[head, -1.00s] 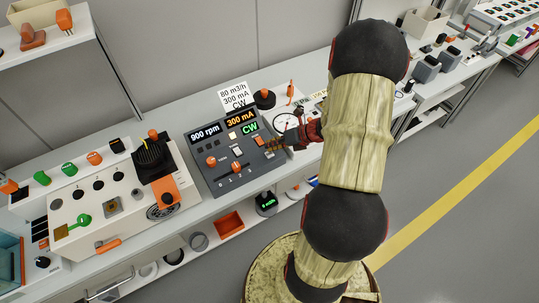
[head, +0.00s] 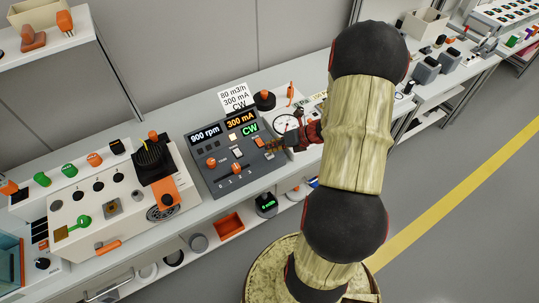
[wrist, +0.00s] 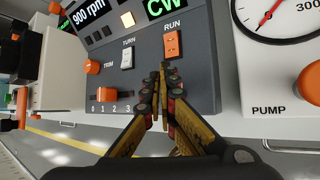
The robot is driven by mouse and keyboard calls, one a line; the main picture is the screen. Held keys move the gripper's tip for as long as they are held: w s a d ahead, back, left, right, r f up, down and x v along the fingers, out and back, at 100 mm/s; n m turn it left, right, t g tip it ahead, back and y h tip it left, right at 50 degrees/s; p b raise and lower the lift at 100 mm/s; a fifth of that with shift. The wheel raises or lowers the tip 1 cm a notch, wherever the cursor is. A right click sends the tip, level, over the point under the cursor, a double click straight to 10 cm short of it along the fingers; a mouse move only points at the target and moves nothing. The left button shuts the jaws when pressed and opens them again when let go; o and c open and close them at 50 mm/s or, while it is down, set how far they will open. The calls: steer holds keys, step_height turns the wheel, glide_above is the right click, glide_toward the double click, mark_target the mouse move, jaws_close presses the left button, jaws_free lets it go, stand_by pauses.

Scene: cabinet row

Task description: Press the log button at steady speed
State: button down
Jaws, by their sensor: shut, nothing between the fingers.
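The grey control panel (head: 222,178) stands on the counter, with displays reading 900 rpm, 300 mA and CW. It also fills much of the wrist view (wrist: 195,75). I can read no label saying "log"; the button may be hidden behind my fingers. My gripper (wrist: 163,68) is shut and empty, with its fingertips over the panel's lower right part, just below the orange RUN switch (wrist: 172,44). I cannot tell whether the tips touch the panel. In the head view my gripper (head: 276,147) is at the panel's right edge.
The panel also carries a white TURN switch (wrist: 127,58), an orange TRIM knob (wrist: 92,67), an orange slider knob (wrist: 110,95) and a lit square (wrist: 127,19). A PUMP gauge (wrist: 284,16) is to the right.

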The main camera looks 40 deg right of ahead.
mark_target(271, 154)
steer(key=shift+f, duration=0.2)
steer(key=shift+f, duration=0.2)
steer(key=shift+f+b, duration=0.35)
steer(key=shift+f, duration=0.15)
stand_by(0.8)
steer(key=shift+r, duration=0.1)
steer(key=shift+r+p, duration=0.8)
steer(key=shift+p, duration=0.15)
steer(key=shift+r, duration=0.1)
step_height(271, 154, up, 5)
steer(key=p, duration=0.5)
stand_by(0.8)
